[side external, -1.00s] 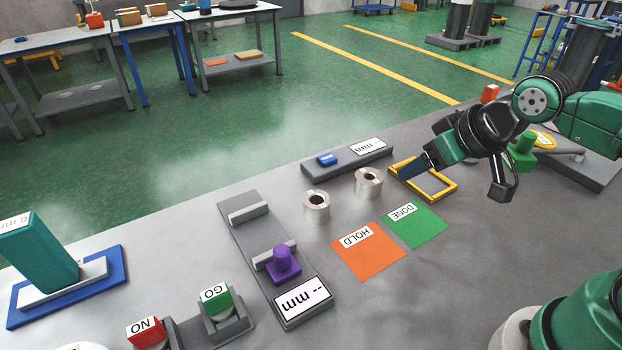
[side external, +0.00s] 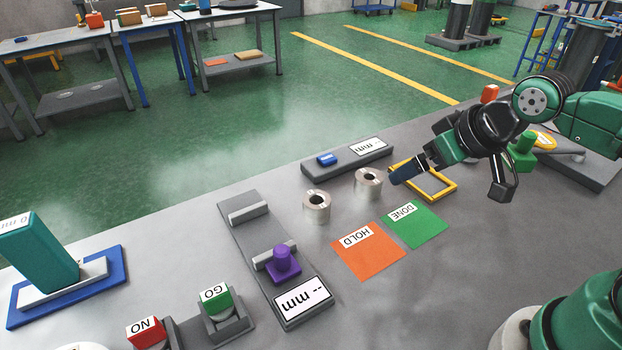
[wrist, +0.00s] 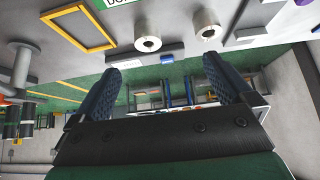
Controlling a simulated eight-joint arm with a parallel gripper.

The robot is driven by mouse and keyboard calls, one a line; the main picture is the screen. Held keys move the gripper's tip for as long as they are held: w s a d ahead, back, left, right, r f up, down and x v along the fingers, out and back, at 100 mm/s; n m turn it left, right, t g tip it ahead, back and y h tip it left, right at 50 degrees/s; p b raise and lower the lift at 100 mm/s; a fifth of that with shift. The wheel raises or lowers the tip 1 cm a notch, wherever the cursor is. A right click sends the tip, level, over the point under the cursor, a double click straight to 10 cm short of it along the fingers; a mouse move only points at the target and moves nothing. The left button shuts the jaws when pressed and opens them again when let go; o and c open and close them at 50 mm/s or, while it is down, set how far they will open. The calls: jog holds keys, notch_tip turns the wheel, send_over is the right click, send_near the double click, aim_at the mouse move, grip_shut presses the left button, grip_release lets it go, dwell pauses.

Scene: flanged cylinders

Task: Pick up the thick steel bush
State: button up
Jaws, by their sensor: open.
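Two steel bushes stand upright on the grey bench in the side external view. The left bush (side external: 316,206) and the right bush (side external: 368,183) each have a dark central bore, and I cannot tell surely which is thicker. Both also show at the top of the wrist view, one near the middle (wrist: 148,38) and one to its right (wrist: 207,32). My gripper (side external: 397,180) hangs right of the right bush, near the yellow frame, apart from both bushes. In the wrist view its two dark ribbed fingers (wrist: 160,72) are spread wide with nothing between them.
A yellow frame (side external: 447,191) lies by my gripper. An orange HOLD mat (side external: 368,258) and a green DONE mat (side external: 420,228) lie in front of the bushes. A grey display bar (side external: 345,161) lies behind.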

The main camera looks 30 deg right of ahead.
jog(key=n+g, duration=0.6)
send_over(369, 178)
jog(key=s, duration=0.2)
jog(key=shift+y, duration=0.4)
jog(key=f, duration=0.6)
jog(key=shift+w+a+f, duration=0.15)
jog(key=shift+a+f, duration=0.1)
jog(key=shift+a, duration=0.05)
jog(key=shift+w+f+n, duration=0.2)
jog(key=shift+f+n, duration=0.2)
jog(key=shift+f, duration=0.25)
jog(key=shift+w+a+f, duration=0.1)
jog(key=shift+w+f, duration=0.05)
jog(key=shift+f, duration=1.15)
jog(key=shift+w+f, duration=0.1)
jog(key=shift+f, duration=1.15)
jog(key=shift+c, duration=0.2)
grip_shut()
